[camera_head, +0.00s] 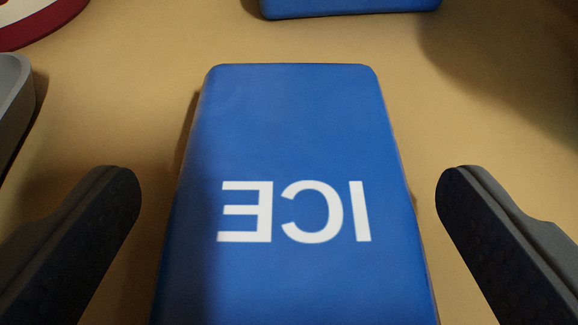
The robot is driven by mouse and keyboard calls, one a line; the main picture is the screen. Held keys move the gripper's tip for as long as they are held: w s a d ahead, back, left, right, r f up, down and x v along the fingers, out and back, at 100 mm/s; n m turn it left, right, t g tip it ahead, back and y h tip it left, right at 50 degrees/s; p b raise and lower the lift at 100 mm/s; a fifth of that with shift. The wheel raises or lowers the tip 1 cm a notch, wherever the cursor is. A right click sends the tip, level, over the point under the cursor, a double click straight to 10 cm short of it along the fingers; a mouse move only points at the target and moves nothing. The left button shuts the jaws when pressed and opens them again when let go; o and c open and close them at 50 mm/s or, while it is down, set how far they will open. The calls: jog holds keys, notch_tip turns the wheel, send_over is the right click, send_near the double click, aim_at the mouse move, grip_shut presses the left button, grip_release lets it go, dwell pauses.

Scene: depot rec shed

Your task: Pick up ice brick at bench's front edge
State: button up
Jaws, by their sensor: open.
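A blue ice brick (290,130) with white "ICE" lettering, upside down in the picture, lies flat on the tan bench top (150,100). It fills the middle of the view and runs out of the bottom edge, so its near end is hidden. My gripper (289,190) is open, with one dark finger to the left of the brick and one to the right. A visible gap separates each finger from the brick's sides. The bench's front edge is not in view.
Another blue object (350,8) is cut off at the top edge, beyond the brick. A grey rimmed object (14,95) stands at the left edge. A red and white round object (40,20) is at the top left. Bare bench top shows right of the brick.

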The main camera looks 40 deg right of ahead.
aim_at(289, 259)
jog(key=c, duration=1.3)
jog(key=shift+r, duration=0.2)
notch_tip(289, 259, up, 3)
jog(key=p, duration=0.3)
jog(key=shift+r, duration=0.15)
jog(key=s+b, duration=0.2)
jog(key=s, duration=0.2)
jog(key=s+a+b, duration=0.1)
jog(key=s+b, duration=0.1)
jog(key=s, duration=0.3)
jog(key=s+b, duration=0.2)
jog(key=s, duration=0.2)
jog(key=shift+s+a+r, duration=0.15)
jog(key=shift+s+r, duration=0.1)
jog(key=shift+r, duration=0.15)
jog(key=shift+s+r+b, duration=0.1)
jog(key=shift+s+b, duration=0.1)
jog(key=shift+b, duration=0.8)
jog(key=s+b, duration=0.1)
jog(key=b, duration=0.4)
jog(key=shift+s+r, duration=0.1)
jog(key=shift+s, duration=0.25)
jog(key=shift+s+a+r+b, duration=0.1)
jog(key=shift+s+b, duration=0.05)
jog(key=shift+b, duration=0.2)
